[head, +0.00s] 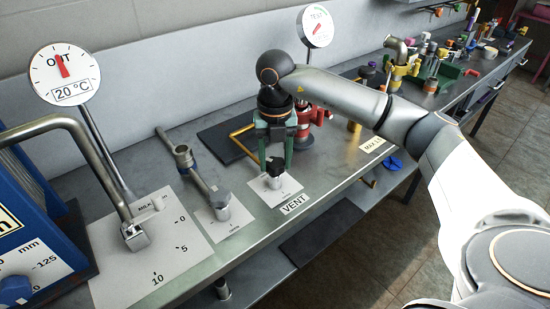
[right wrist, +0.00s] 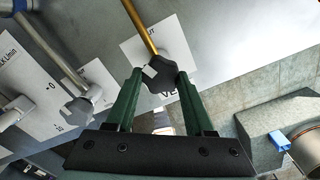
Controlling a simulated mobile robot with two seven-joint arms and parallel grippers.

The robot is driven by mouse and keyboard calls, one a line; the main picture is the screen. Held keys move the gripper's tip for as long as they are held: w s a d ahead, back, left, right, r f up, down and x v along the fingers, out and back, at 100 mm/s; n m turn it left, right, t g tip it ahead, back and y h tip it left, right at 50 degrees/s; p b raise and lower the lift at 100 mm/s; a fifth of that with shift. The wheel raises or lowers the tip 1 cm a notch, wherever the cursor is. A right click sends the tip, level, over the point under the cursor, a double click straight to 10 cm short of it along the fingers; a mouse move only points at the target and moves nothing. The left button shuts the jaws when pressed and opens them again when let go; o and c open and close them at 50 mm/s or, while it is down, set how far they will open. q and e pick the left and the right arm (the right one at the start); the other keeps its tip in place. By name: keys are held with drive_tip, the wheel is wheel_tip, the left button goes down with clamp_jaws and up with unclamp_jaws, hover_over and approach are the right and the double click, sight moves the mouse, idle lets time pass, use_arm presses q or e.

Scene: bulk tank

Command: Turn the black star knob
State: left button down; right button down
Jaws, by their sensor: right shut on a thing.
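The black star knob (head: 276,166) sits on a short metal stem above a white plate (head: 262,190) by the VENT label (head: 295,204) in the head view. My right gripper (head: 275,163) reaches down over it with green fingers. In the right wrist view the knob (right wrist: 160,76) lies between the two fingertips (right wrist: 158,80), and the gripper is shut on it. The knob's sides are partly hidden by the fingers. My left gripper does not show in either view.
A brass pipe (head: 242,130) runs close to the knob. A metal lever valve (head: 195,175) and a bent steel handle (head: 80,140) stand to the left. A red fitting (head: 305,125) is behind my gripper. The OUT dial (head: 65,74) stands at the far left.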

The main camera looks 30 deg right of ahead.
drive_tip(key=n, duration=0.6)
drive_tip(key=shift+d, duration=0.1)
drive_tip(key=n, duration=0.6)
drive_tip(key=shift+n, duration=0.4)
drive_tip(key=n, duration=0.6)
drive_tip(key=shift+w+b, duration=0.1)
drive_tip(key=shift+b, duration=0.3)
drive_tip(key=n, duration=0.6)
drive_tip(key=shift+r, duration=0.1)
drive_tip(key=shift+n, duration=0.4)
drive_tip(key=shift+c, duration=1.4)
unclamp_jaws()
